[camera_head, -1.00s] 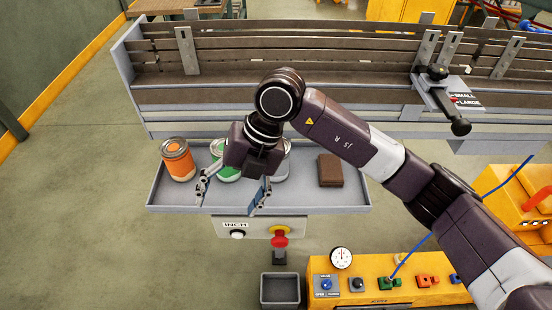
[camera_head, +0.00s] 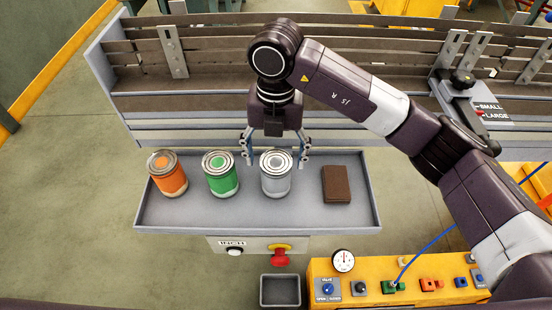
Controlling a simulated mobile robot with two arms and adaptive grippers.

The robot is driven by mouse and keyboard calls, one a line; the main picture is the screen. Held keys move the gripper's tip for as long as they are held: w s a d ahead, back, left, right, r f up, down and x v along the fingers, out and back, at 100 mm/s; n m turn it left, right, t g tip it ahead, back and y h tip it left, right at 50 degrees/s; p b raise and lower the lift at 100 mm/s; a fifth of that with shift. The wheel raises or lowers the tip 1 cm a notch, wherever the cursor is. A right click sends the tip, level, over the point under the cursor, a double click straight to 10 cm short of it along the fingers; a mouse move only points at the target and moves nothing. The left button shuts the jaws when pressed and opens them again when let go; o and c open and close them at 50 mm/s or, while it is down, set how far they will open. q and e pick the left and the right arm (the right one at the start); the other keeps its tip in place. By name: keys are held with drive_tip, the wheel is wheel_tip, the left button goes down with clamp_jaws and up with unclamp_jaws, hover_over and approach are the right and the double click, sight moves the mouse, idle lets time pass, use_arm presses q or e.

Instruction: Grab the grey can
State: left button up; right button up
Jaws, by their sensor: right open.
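The grey can (camera_head: 276,179) stands upright on the grey tray (camera_head: 310,217), between the green can (camera_head: 221,179) and a brown block (camera_head: 337,184). My right gripper (camera_head: 275,158) is open, with its fingers pointing down at the far side of the grey can, one finger to each side of its top. I cannot tell whether the fingers touch the can. My left gripper is not in view.
An orange can (camera_head: 168,177) stands at the tray's left end. The slatted roller machine (camera_head: 230,105) rises behind the tray. A panel with a red button (camera_head: 280,258) is below the tray's front edge, and a yellow control box (camera_head: 400,268) is at lower right.

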drive_tip(key=shift+w+d+f, duration=0.1)
drive_tip(key=shift+w+f, duration=0.05)
drive_tip(key=shift+w, duration=0.3)
drive_tip(key=shift+w+f, duration=0.15)
drive_tip(key=shift+f, duration=0.15)
drive_tip(key=f+p, duration=0.1)
drive_tip(key=s+f+p, duration=0.1)
drive_tip(key=f, duration=0.1)
drive_tip(key=shift+s+p, duration=0.15)
drive_tip(key=shift+p, duration=0.2)
wheel_tip(320, 180, down, 4)
drive_tip(key=shift+r+p, duration=0.25)
drive_tip(key=shift+p, duration=0.4)
drive_tip(key=shift+f, duration=0.15)
drive_tip(key=c, duration=0.9)
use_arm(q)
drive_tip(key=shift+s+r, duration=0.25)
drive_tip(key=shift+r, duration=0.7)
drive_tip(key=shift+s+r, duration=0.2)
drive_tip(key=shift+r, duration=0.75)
use_arm(e)
drive_tip(key=c, duration=0.4)
